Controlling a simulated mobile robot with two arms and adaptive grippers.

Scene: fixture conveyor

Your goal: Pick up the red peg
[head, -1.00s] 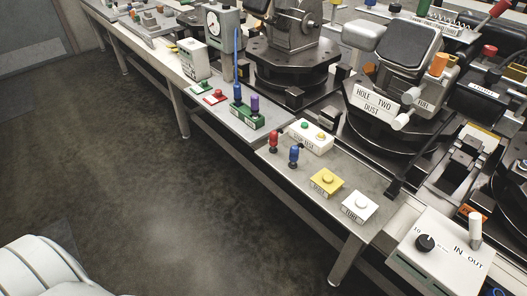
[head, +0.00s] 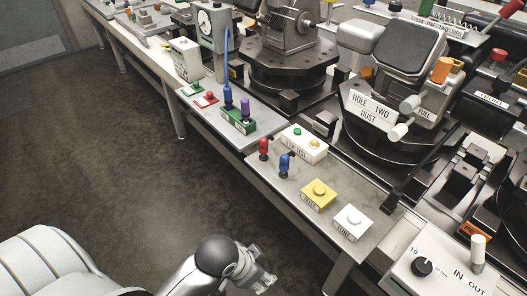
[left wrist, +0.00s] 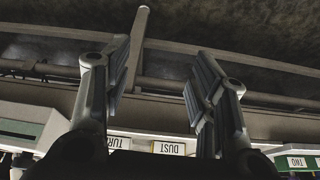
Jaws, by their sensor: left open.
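The red peg (head: 263,148) stands upright near the left end of the nearer steel table (head: 333,227). My left gripper (head: 264,279) is low in the head view, over the floor in front of the table, apart from both pegs. In the left wrist view its two fingers (left wrist: 163,72) are spread with nothing between them. I cannot make out the red peg in that view. My right gripper is not in view.
A white button box (head: 304,145) stands behind the pegs. A yellow button box (head: 319,194) and a white one (head: 352,222) stand to their right. A green holder (head: 238,122) with blue and purple pegs is further left. Machines fill the back.

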